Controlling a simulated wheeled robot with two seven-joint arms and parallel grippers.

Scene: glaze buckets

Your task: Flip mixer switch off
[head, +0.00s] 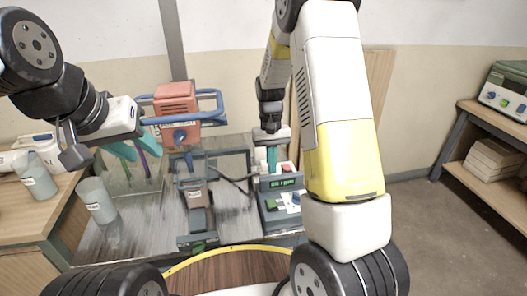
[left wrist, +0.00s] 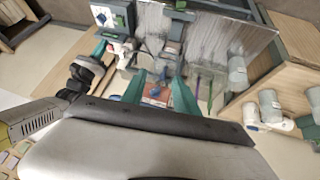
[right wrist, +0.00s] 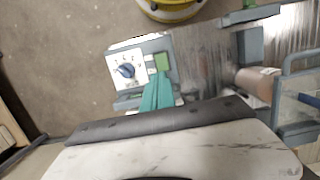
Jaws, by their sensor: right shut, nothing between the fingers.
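The mixer (head: 175,103) has an orange-red head with blue handles and stands at the back left of the bench. The right wrist view shows the green switch (right wrist: 162,62) beside a blue dial (right wrist: 125,70). My right gripper (head: 272,168) is shut and empty, pointing down at the back of the box. Its teal fingertips (right wrist: 160,78) are close to the switch; contact cannot be told. My left gripper (head: 138,148) is open and empty near the mixer.
Two grey cups (head: 97,203) (head: 38,179) stand on the left. A yellow-rimmed round bucket (head: 232,262) is at the front. A shelf (head: 485,150) with a green device (head: 505,92) stands at the right. Open floor lies right of the bench.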

